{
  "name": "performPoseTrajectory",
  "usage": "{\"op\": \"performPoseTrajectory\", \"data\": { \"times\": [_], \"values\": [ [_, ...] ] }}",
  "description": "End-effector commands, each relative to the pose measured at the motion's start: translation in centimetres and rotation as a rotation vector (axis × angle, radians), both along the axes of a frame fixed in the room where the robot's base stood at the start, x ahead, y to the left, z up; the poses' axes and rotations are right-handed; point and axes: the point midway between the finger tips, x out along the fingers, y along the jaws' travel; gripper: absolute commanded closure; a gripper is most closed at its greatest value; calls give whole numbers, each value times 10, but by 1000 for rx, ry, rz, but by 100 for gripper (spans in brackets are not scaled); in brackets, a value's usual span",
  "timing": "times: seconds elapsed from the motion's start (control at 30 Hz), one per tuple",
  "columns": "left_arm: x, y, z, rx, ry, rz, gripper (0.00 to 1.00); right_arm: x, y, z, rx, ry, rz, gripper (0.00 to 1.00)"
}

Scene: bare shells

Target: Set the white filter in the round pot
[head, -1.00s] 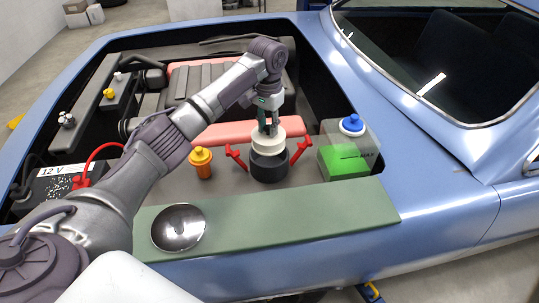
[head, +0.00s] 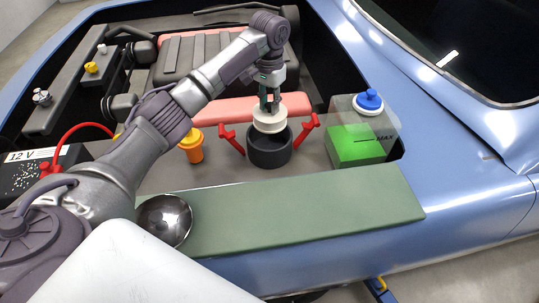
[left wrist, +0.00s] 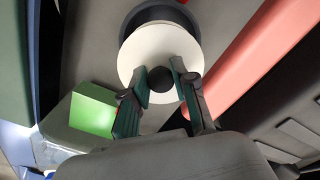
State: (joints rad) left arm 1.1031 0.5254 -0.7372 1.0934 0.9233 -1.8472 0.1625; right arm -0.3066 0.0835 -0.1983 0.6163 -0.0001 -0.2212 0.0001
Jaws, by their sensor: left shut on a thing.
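The white filter (head: 270,120) is a short round piece with a dark knob on top, seen in the left wrist view as a white disc (left wrist: 141,56). My left gripper (head: 269,103) points down and is shut on the filter's knob. It holds the filter upright over the round pot (head: 269,154), a dark grey open cup. The filter hides the back of the pot's mouth. In the left wrist view the pot's rim (left wrist: 128,24) shows beyond the disc, so the two look a little off-centre. My right gripper is not in view.
Red clips (head: 231,139) stand out on both sides of the pot. An orange bottle (head: 191,147) is to its left, a clear tank with green fluid (head: 354,146) to its right. A green mat (head: 300,212) with a metal bowl (head: 165,220) lies in front.

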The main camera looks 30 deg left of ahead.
Motion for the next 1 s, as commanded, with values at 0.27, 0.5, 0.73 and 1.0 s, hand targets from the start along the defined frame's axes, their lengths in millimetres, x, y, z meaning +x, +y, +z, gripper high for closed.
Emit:
{"op": "performPoseTrajectory", "data": {
  "times": [0.27,0.5,0.73,1.0],
  "values": [
    [-1,0,-28,0,3,0,100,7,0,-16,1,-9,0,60],
    [0,0,-63,0,1,0,100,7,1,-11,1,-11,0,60],
    [-1,0,-93,2,4,1,100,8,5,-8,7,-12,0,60],
    [0,0,-118,0,-1,0,100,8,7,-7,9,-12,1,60]
  ]
}}
